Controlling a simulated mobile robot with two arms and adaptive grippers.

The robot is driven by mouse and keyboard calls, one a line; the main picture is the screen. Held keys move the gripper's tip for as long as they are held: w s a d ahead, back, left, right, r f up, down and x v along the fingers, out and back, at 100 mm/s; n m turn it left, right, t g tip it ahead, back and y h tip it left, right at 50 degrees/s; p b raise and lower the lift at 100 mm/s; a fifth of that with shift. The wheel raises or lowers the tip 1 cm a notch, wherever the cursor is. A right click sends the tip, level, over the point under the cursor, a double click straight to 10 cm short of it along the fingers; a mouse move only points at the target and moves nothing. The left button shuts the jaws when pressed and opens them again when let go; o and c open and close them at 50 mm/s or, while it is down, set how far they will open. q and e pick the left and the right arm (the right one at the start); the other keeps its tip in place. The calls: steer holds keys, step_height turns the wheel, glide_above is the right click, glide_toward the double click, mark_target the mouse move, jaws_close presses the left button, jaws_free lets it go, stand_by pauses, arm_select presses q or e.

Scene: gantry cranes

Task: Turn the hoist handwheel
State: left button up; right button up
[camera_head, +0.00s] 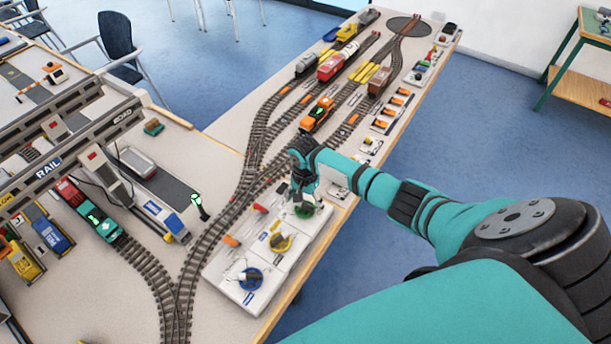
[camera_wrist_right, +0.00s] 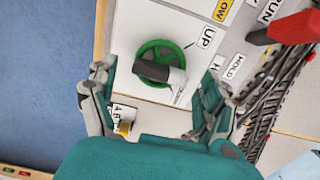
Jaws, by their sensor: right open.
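A green handwheel (camera_wrist_right: 160,64) with a dark hub and a grey crank knob sits on a white panel in the right wrist view. A label reading UP lies beside it. In the head view the green wheel (camera_head: 304,210) is partly hidden under my right gripper (camera_head: 303,193). In the wrist view my right gripper (camera_wrist_right: 158,82) is open, with one finger on each side of the wheel's near part. I cannot tell whether the fingers touch it. My left gripper is not in view.
A yellow handwheel (camera_head: 281,242) and a blue handwheel (camera_head: 250,278) are on the same panel (camera_head: 226,263). A red lever (camera_wrist_right: 290,28) stands at the right in the wrist view. Tracks, trains and a gantry crane (camera_head: 70,145) fill the table to the left and behind.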

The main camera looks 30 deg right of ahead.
mark_target(305, 203)
step_height(305, 203, up, 12)
steer(key=shift+f, duration=0.2)
step_height(305, 203, down, 13)
steer(key=m+b, duration=1.8)
steer(key=m, duration=1.8)
steer(key=shift+r, duration=0.15)
steer(key=shift+c, duration=0.2)
